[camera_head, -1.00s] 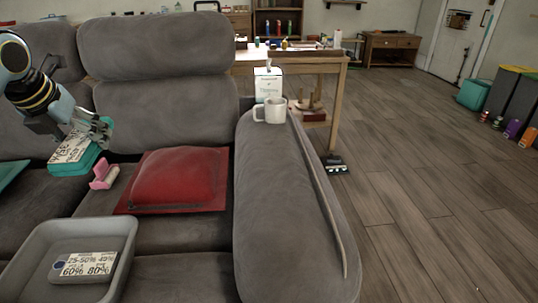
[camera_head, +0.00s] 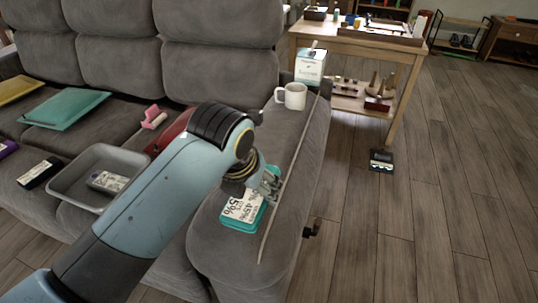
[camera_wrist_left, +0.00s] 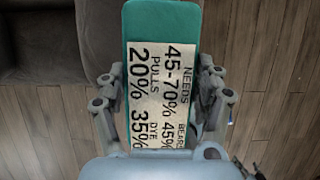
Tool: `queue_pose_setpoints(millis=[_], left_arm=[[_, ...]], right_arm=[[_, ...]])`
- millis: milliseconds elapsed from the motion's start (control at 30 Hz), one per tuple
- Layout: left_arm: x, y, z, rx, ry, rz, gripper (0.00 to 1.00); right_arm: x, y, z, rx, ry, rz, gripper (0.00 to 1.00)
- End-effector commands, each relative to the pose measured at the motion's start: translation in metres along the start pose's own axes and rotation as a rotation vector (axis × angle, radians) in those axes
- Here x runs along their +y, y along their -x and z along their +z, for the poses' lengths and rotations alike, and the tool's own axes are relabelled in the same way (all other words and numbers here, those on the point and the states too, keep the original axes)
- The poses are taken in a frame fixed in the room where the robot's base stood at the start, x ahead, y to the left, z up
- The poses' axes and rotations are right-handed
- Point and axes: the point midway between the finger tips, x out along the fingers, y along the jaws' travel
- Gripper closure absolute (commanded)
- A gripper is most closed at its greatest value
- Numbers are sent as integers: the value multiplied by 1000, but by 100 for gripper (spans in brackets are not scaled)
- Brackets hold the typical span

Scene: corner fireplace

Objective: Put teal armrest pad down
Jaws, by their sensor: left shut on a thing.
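The teal armrest pad (camera_head: 238,226) has a white label with black print. In the head view it shows over the front part of the grey sofa armrest (camera_head: 212,262). My left gripper (camera_head: 272,186) is shut on the pad, with fingers on both of its sides in the left wrist view (camera_wrist_left: 163,100). The pad (camera_wrist_left: 165,20) fills the middle of that view, with wooden floor around much of it. I cannot tell whether the pad touches the armrest. My right gripper is out of view.
A thin rod (camera_head: 290,175) runs along the armrest beside the pad. A white mug (camera_head: 292,96) and a white box (camera_head: 311,66) stand farther back. A grey tray (camera_head: 75,181) and a larger teal piece (camera_head: 66,108) lie on the seats. Open floor (camera_head: 420,220) is right.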

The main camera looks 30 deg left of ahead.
Motion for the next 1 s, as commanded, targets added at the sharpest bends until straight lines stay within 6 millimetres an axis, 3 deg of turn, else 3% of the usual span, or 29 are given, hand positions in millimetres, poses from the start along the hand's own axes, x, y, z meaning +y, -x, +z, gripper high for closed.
queue_pose_setpoints(millis=[300,500,667,900,1000], left_arm=[[25,-71,46,1,0,5,65],[34,-99,66,1,0,1,65],[36,-107,68,3,1,1,65],[37,-138,55,3,1,1,65],[36,-140,54,1,1,0,65]], right_arm=[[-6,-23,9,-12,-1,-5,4],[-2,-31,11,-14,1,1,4],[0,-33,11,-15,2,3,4],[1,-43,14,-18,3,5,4],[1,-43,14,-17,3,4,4]])
